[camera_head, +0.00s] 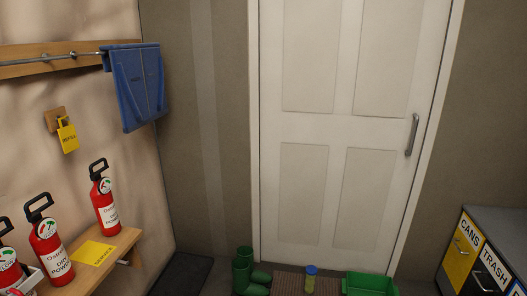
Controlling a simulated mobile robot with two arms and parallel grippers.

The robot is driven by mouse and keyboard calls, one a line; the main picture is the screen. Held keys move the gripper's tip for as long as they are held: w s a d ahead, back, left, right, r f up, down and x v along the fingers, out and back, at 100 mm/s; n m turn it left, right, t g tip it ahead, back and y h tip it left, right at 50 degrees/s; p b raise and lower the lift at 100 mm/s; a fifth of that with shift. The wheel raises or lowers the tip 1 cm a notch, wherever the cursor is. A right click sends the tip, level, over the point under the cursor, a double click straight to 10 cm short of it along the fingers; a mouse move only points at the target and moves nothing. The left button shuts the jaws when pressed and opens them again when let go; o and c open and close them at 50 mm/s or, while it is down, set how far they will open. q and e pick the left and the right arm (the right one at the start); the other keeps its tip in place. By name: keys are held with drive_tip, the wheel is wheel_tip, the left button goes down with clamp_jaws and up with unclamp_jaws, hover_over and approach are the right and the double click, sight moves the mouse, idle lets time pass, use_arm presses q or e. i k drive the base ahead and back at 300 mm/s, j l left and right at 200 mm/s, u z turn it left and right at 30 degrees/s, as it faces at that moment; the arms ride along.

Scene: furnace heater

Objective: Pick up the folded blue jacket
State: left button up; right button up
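The folded blue jacket (139,86) hangs at the upper left, draped at the end of a metal rod (85,53) along a wooden rail on the left wall. It looks flat and stiff, with a strap-like line down its front. Neither of my grippers shows in the head view, and nothing is seen touching the jacket.
Red fire extinguishers (105,203) stand on a wooden bench (119,244) below the jacket. A yellow tag (67,137) hangs on the wall. A white door (345,130) is ahead. Green boots (246,272), a green crate (369,285) and labelled bins (478,254) stand low.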

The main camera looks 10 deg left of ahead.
sight(137, 69)
drive_tip(key=i+j+z, duration=0.2)
drive_tip(key=i, duration=0.3)
drive_tip(key=i+j+z, duration=0.2)
drive_tip(key=i+j, duration=0.2)
drive_tip(key=i, duration=0.05)
